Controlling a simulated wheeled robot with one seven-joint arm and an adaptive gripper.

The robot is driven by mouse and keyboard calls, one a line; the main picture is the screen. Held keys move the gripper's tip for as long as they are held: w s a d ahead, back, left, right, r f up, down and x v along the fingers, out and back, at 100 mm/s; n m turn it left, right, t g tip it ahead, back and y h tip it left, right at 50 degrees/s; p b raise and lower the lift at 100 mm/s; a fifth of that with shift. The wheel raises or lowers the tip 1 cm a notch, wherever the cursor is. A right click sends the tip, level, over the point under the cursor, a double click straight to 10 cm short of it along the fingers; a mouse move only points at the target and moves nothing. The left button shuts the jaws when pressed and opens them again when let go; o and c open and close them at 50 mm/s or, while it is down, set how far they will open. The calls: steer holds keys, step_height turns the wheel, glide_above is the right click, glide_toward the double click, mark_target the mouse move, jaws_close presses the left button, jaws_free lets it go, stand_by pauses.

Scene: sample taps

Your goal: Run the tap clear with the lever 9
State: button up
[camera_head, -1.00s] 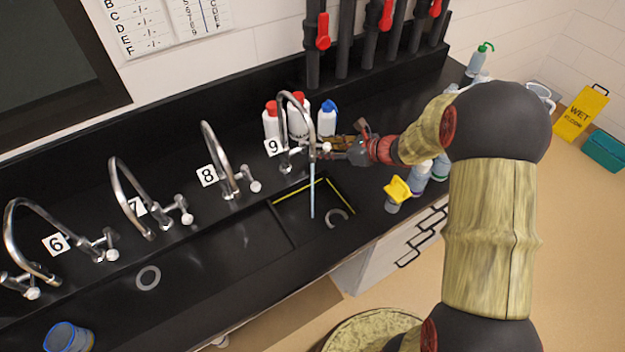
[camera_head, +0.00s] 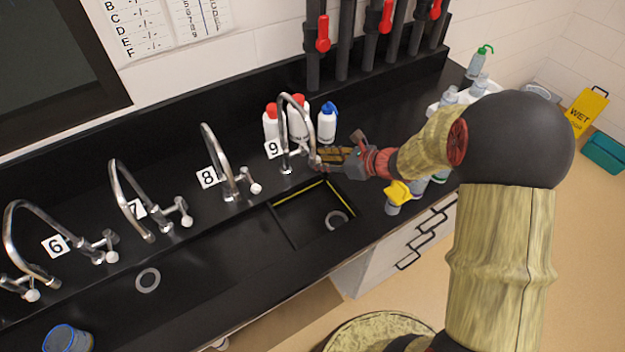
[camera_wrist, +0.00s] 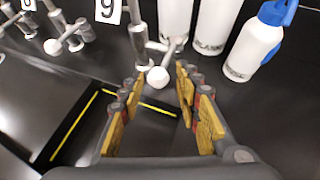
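Tap 9 (camera_head: 283,125) is a tall curved metal tap beside the number 9 label (camera_head: 274,148), over the right-hand basin (camera_head: 292,235). No water stream shows below its spout. Its lever ends in a white round knob, which shows in the wrist view (camera_wrist: 158,77); in the head view my gripper partly covers it. My gripper (camera_head: 322,157) is at the right of the tap's base. In the wrist view, the two wooden-padded fingers of my gripper (camera_wrist: 160,88) stand apart, with the knob between or just beyond their tips and visible gaps on both sides.
Bottles with red caps (camera_head: 271,123) and one with a blue top (camera_head: 327,123) stand close behind the gripper. Tap 8 (camera_head: 217,160) is to the left. A yellow-topped bottle (camera_head: 397,193) stands near the front edge at right.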

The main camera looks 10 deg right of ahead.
steer(key=p+v, duration=0.2)
steer(key=v, duration=0.2)
steer(key=shift+s+d+r, duration=0.15)
steer(key=shift+s+r, duration=0.05)
steer(key=shift+r, duration=0.05)
steer(key=shift+s+d, duration=0.15)
steer(key=shift+s, duration=0.1)
